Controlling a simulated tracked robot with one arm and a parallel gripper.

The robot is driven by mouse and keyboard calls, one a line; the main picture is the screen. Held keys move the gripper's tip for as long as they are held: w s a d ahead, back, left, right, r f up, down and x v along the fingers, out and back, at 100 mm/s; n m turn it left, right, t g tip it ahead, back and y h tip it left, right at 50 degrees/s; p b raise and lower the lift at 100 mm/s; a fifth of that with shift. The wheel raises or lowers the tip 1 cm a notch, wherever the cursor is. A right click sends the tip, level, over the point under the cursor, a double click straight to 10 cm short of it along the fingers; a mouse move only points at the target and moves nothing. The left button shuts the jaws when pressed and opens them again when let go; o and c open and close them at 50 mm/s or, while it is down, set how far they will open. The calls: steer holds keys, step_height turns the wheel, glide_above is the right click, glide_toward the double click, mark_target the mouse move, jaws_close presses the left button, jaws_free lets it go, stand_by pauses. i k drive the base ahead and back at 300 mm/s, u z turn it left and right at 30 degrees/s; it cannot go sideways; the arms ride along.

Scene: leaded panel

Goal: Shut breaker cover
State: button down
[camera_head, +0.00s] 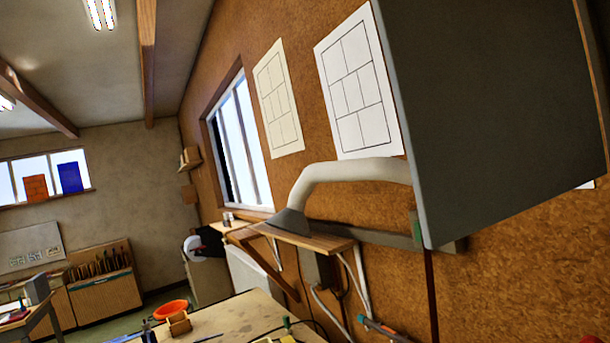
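A large dark grey box (490,110) fills the upper right of the view, on or close to the brown wall. I see its flat faces and edges, but no breaker switches, hinge or latch, and I cannot tell whether it bears the breaker cover. A small dark box (318,268) sits on the wall below a wooden shelf, partly hidden; I cannot tell what it is. My gripper is not in view.
A pale bent duct (345,175) runs from the grey box to a nozzle above the wooden shelf (310,238). Open room lies to the left, with a window (238,145) on the wall.

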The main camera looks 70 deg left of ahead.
mark_target(494, 102)
steer(key=k, duration=1.2)
steer(key=u, duration=0.45)
steer(key=i, duration=1)
steer(key=z, duration=0.1)
